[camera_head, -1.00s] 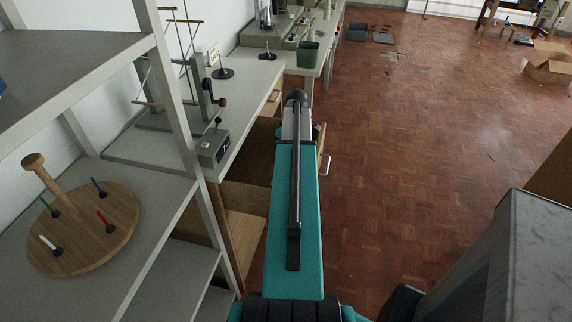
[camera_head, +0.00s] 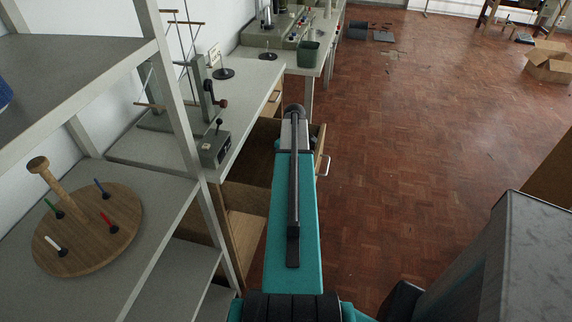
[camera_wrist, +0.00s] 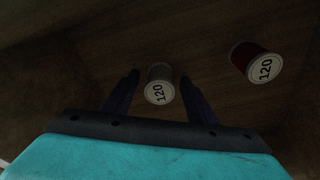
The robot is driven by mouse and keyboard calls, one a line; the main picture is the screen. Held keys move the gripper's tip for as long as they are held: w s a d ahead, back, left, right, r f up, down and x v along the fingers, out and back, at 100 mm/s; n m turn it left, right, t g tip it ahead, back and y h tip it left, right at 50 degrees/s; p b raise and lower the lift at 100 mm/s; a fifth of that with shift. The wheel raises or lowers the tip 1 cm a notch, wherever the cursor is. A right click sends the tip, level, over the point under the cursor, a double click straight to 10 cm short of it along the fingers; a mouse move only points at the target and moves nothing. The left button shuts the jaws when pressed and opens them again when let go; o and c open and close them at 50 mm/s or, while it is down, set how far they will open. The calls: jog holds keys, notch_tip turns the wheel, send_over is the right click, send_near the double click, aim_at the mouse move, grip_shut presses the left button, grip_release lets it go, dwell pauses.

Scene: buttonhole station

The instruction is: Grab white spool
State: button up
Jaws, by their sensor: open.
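In the wrist view a pale spool (camera_wrist: 160,88) with a round label reading 120 lies on a dim wooden surface. It looks grey-white in the shadow. My gripper (camera_wrist: 160,85) is open, with one dark finger on each side of this spool. I cannot tell whether the fingers touch it or how deep they reach. A red spool (camera_wrist: 254,62), also labelled 120, is to the right, outside the fingers. In the head view my arm reaches forward over an open wooden drawer (camera_head: 262,150), and the spools and my fingers are hidden.
A grey shelf unit (camera_head: 170,100) stands at the left, with a round wooden rack (camera_head: 85,245) of coloured pegs on it. A workbench (camera_head: 250,85) with a winding device and a green cup (camera_head: 308,54) is ahead.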

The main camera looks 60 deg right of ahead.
dwell(0.3)
jog(key=c, duration=1.1)
jog(key=shift+r, duration=0.2)
jog(key=shift+r+b, duration=1)
jog(key=shift+r, duration=3.85)
